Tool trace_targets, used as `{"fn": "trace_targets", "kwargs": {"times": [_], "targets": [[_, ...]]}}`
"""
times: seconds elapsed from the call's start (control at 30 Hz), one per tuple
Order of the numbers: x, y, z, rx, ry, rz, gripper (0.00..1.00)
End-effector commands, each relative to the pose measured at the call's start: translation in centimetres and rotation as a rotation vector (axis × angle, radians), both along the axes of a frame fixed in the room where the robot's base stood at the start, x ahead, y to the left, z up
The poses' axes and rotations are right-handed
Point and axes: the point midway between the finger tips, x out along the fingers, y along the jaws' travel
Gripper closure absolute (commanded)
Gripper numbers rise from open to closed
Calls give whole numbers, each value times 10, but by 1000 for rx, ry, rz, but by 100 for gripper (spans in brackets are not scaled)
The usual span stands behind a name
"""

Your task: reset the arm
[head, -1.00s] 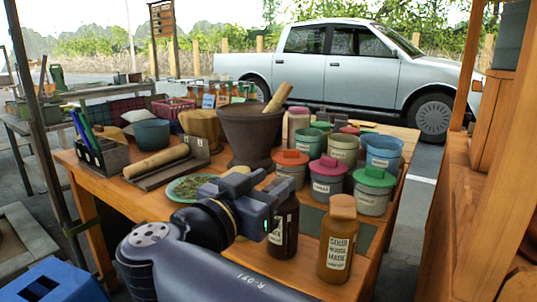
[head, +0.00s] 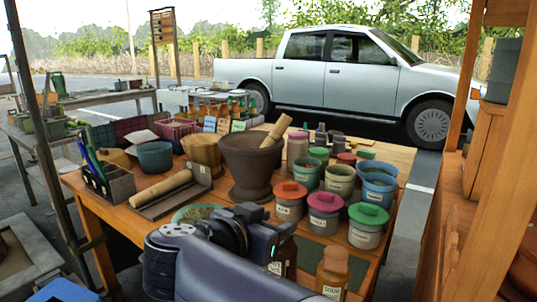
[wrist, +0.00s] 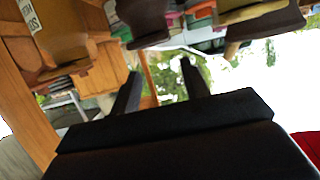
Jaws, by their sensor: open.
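My gripper (wrist: 160,76) is open in the wrist view, its two dark fingers apart with nothing between them. In the head view my arm reaches in from the bottom, with its wrist over the front of the wooden table (head: 95,215). The clay mortar (head: 250,170) stands upright behind my wrist, with the pestle (head: 277,130) leaning in it. A green plate (head: 190,214) and a dark bottle (head: 291,262) are partly hidden by my arm. A brown labelled bottle (head: 333,268) stands just right of my arm, its lower part hidden.
Several lidded pots, including a red-lidded one (head: 290,200) and a green-lidded one (head: 367,226), crowd the table's right side. A rolling pin (head: 160,186) lies at left beside a tool box (head: 108,187). A wooden post (head: 490,190) stands at right. A pickup truck (head: 345,80) is behind.

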Motion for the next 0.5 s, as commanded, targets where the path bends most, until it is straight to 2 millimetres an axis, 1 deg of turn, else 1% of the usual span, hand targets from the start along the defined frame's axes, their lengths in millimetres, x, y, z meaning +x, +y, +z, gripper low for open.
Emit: {"fn": "trace_targets", "kwargs": {"times": [0.03, 0.5], "targets": [[1, -1, 7, 8, 14, -1, 56], [7, -5, 15, 93, 138, -2, 56]]}}
